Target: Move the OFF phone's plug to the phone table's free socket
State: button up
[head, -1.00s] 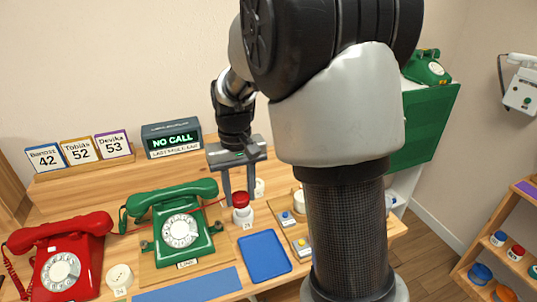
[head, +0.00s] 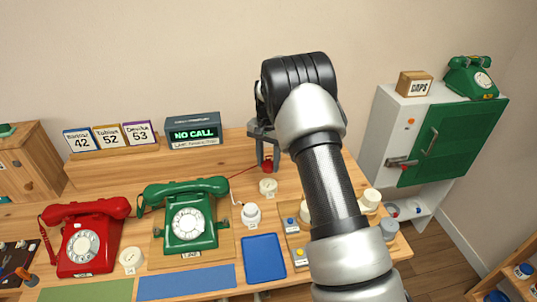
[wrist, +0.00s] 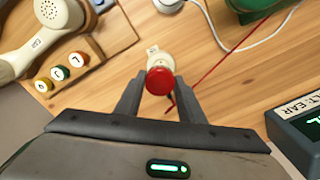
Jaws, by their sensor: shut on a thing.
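My gripper (head: 267,165) is shut on a red plug (head: 268,167), which also shows between the fingertips in the wrist view (wrist: 160,81). A red cord (head: 242,172) runs from the plug leftward behind the green dial phone (head: 188,222). A red dial phone (head: 82,242) stands left of the green one. A round white socket (head: 268,187) lies just in front of the plug; in the wrist view a white socket (wrist: 158,59) shows partly behind the plug. Other white sockets are right of the green phone (head: 252,215) and between the phones (head: 131,260). Which phone is OFF is not readable.
The display box (head: 193,132) reads NO CALL and stands left of my gripper. A blue tray (head: 264,257) lies in front. A board with buttons (head: 295,240) is partly hidden by my arm. A white cabinet with a green door (head: 432,145) stands right.

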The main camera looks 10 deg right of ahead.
jog(key=shift+w+f, duration=0.25)
jog(key=shift+f, duration=0.15)
jog(key=shift+f+b, duration=1.5)
jog(key=shift+f, duration=1.1)
jog(key=shift+f+b, duration=0.65)
jog(key=shift+f, duration=0.1)
jog(key=o, duration=1)
jog(key=shift+r, duration=0.1)
notch_tip(320, 180, up, 17)
jog(key=shift+r+p, duration=0.2)
jog(key=shift+p, duration=0.45)
